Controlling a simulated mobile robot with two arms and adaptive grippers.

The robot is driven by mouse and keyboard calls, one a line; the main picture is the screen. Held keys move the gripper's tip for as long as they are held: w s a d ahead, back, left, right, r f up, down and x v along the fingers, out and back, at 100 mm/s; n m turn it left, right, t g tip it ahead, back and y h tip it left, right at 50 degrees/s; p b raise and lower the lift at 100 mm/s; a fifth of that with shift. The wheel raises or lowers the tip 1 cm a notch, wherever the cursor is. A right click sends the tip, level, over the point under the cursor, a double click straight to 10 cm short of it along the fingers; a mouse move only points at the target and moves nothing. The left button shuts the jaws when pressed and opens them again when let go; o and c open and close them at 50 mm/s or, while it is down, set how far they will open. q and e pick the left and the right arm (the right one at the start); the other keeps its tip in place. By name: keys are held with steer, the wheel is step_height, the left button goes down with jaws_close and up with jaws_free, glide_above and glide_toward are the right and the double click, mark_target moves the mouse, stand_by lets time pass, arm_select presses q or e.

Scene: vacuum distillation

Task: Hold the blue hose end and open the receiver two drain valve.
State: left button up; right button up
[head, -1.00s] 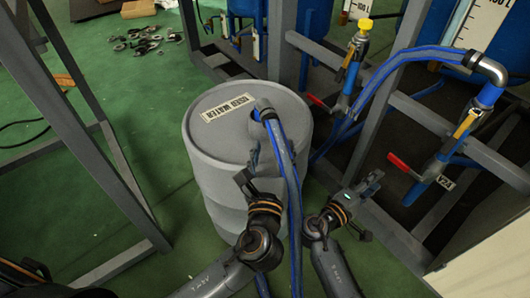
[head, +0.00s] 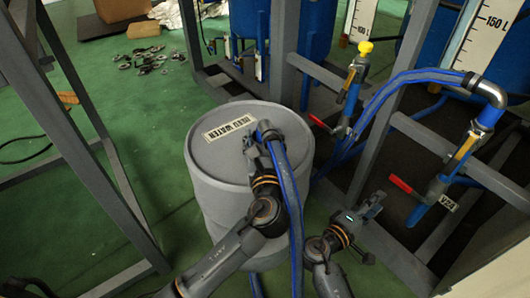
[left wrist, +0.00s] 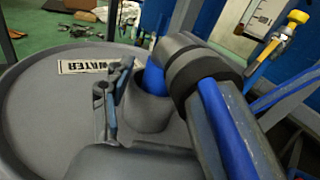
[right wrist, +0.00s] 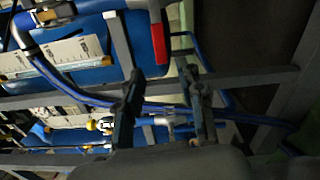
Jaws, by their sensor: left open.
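The blue hose end (head: 267,130) has a dark collar and sits at the grey drum's top opening. It is large in the left wrist view (left wrist: 195,65). My left gripper (head: 262,150) is open beside it; in the left wrist view its fingers (left wrist: 115,95) show left of the hose and spout, with no clear grip. A red-handled valve (head: 401,185) tagged V24 is at right; another red handle (head: 318,121) is further left. I cannot tell which belongs to receiver two. My right gripper (head: 372,204) is open and empty, apart from both; a red handle (right wrist: 158,38) shows in the right wrist view.
The grey drum (head: 215,170) labelled USED WATER stands on the green floor. A grey metal frame (head: 410,140) runs along the right. Blue hoses (head: 400,78) arch between pipe fittings. Blue tanks (head: 310,30) stand behind. A grey frame post (head: 60,110) is at left.

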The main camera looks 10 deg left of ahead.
arm_select(q)
steer(key=shift+x, duration=1.05)
